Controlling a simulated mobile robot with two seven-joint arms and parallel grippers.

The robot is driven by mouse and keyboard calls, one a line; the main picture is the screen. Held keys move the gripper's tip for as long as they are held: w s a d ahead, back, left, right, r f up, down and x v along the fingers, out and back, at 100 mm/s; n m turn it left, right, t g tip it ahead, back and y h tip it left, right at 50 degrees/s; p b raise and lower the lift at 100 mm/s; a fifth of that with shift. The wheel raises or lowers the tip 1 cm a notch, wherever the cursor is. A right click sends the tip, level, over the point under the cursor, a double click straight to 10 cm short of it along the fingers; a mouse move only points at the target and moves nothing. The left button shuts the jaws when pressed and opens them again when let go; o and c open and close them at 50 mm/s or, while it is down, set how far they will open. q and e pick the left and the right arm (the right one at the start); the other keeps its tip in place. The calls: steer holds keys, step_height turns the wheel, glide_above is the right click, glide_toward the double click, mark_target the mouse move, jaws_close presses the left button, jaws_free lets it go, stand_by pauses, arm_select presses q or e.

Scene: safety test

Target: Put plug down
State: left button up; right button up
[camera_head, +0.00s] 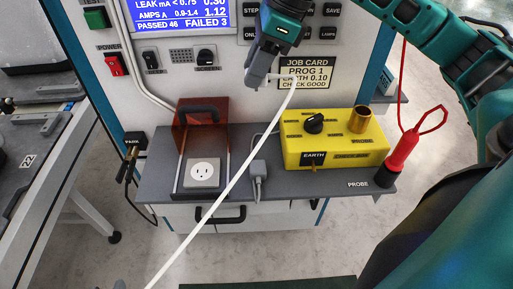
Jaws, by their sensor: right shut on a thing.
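My right gripper (264,78) hangs in front of the tester panel, above the grey shelf (232,212). It is shut on a white plug (283,78), which is small here and partly hidden by the fingers. A white cable (226,189) runs from the plug down to the lower left, across the shelf and past its front edge. The white outlet (205,172) sits on the shelf under a raised, see-through brown cover (202,112). The plug is apart from the outlet and the shelf. My left gripper is not in view.
A yellow box (345,155) with a knob and brass post stands on the shelf's right. A red probe (405,150) stands at the right end. A grey connector (259,172) lies between outlet and box. The shelf's front strip is mostly clear.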

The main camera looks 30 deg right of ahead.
steer(key=b, duration=0.2)
glide_above(250, 150)
steer(key=d, duration=0.1)
steer(key=f, duration=1.3)
steer(key=shift+s+d+f, duration=0.15)
steer(key=shift+s+f, duration=0.05)
steer(key=shift+s, duration=0.15)
steer(key=shift+f+b, duration=0.4)
steer(key=shift+f, duration=1.85)
steer(key=shift+f+b, duration=0.45)
steer(key=o, duration=1.1)
steer(key=shift+c, duration=0.2)
steer(key=shift+r, duration=0.1)
steer(key=shift+r+p, duration=0.2)
steer(key=shift+p, duration=0.1)
steer(key=p+v, duration=0.2)
steer(key=v, duration=1)
steer(key=shift+r, duration=0.25)
